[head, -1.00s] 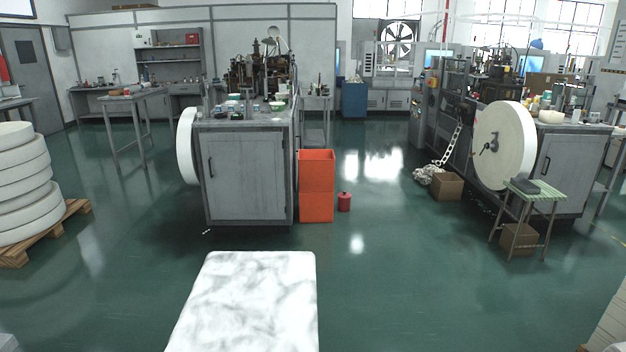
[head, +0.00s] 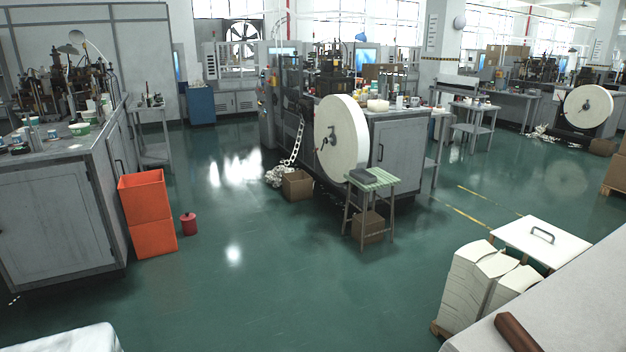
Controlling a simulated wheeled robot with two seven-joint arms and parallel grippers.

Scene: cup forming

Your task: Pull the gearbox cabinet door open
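Two grey machine cabinets with doors are in the head view, and I cannot tell which is the gearbox cabinet. The left cabinet (head: 55,215) stands at the left edge. Its front door (head: 52,220) looks shut, and a dark handle (head: 119,165) shows on its right side. The right cabinet (head: 415,125) is behind the big white paper reel. Its door (head: 392,148), with a dark vertical handle (head: 380,153), looks shut; the reel hides part of that cabinet. Neither of my grippers is in view.
Stacked orange bins (head: 148,212) and a red canister (head: 188,224) stand beside the left cabinet. The white reel (head: 341,138), a small green-topped table (head: 372,180) and a cardboard box (head: 297,185) stand before the right machine. The green floor (head: 270,280) between is clear.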

